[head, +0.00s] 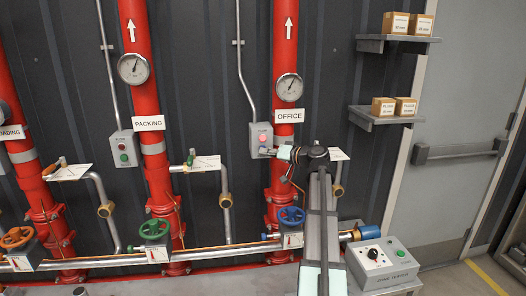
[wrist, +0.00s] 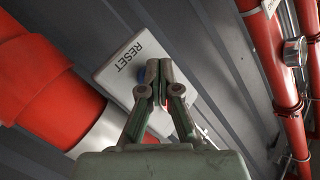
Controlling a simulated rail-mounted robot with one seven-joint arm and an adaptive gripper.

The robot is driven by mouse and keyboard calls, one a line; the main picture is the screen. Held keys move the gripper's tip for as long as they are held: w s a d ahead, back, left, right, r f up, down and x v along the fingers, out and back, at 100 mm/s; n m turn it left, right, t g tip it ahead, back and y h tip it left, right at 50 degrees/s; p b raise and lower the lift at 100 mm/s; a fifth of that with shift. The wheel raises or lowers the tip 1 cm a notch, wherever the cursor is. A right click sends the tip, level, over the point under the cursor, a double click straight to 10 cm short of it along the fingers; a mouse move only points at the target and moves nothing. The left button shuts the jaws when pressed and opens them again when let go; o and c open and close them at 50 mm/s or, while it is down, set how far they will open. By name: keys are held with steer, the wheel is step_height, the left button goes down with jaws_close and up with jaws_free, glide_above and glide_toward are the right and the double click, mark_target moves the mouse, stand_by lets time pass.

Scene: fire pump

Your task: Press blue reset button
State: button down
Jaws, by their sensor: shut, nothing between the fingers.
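A grey control box (head: 258,135) with a lit pinkish-red lamp (head: 263,138) is on the wall, left of the red OFFICE pipe. In the wrist view the box face (wrist: 113,72) reads RESET, upside down. A sliver of the blue reset button (wrist: 142,76) shows beside my fingertips; the rest is hidden behind them. My gripper (wrist: 159,68) is shut and empty, its tips over the button. I cannot tell whether they touch it. In the head view my gripper (head: 268,152) reaches the lower part of the box from the right.
The red OFFICE pipe (head: 284,60) with its gauge (head: 290,87) runs close to the box. A similar box (head: 124,149) with a green button is near the PACKING pipe. A blue valve wheel (head: 291,217) is below, and a tester box (head: 382,263) stands at lower right.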

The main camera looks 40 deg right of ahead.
steer(key=shift+w+d, duration=0.15)
steer(key=shift+w, duration=0.1)
steer(key=shift+s, duration=0.1)
stand_by(0.5)
steer(key=shift+s+a+b, duration=0.45)
steer(key=shift+s, duration=0.3)
steer(key=shift+s+a, duration=0.1)
steer(key=s+a, duration=0.1)
steer(key=s, duration=0.1)
steer(key=s+a+b, duration=0.1)
steer(key=s, duration=0.1)
steer(key=shift+s+a, duration=0.1)
steer(key=shift+a, duration=0.05)
stand_by(0.8)
